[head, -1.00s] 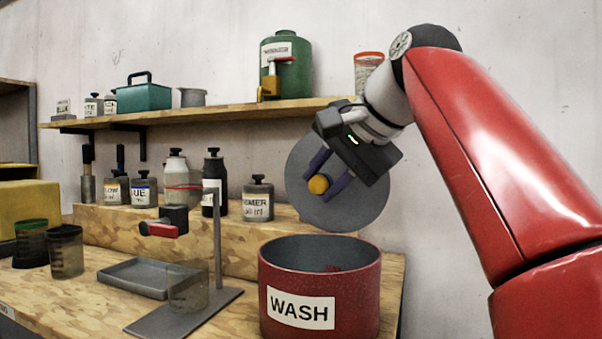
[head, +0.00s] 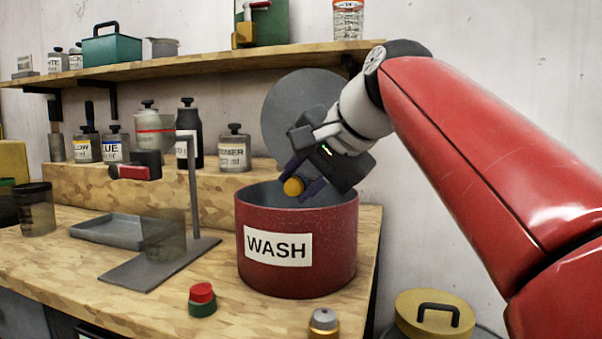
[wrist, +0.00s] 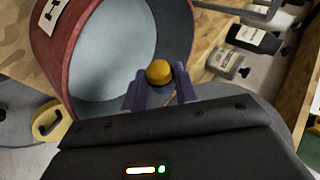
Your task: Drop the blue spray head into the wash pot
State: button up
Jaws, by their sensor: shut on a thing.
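The wash pot (head: 297,262) is a red round pot with a white WASH label and an open top, at the bench's right end. My gripper (head: 300,190) is tilted downward at the pot's mouth, near the back of the rim. It is shut on the spray head (head: 293,187), which shows a round orange-yellow top. In the wrist view the spray head (wrist: 159,73) sits between the purple fingers with a dark blue part under its top. The pot's pale inside (wrist: 112,50) shows beyond it. The fingers hide much of the held piece.
A grey disc (head: 285,110) stands upright behind the pot. A red-and-green cap (head: 202,299) and a silver-topped piece (head: 323,322) stand in front. A stand with a post (head: 192,180) is left of the pot. Labelled bottles line the back step.

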aim_at(301, 184)
jog(key=shift+f+b, duration=0.45)
jog(key=shift+f, duration=0.25)
jog(key=o, duration=1.1)
jog(key=shift+o, duration=0.2)
notch_tip(301, 184, up, 6)
jog(key=p, duration=0.5)
jog(key=shift+f+p, duration=0.15)
jog(key=shift+p, duration=0.25)
jog(key=shift+r+b, duration=0.2)
jog(key=shift+b, duration=0.35)
jog(key=shift+r, duration=0.45)
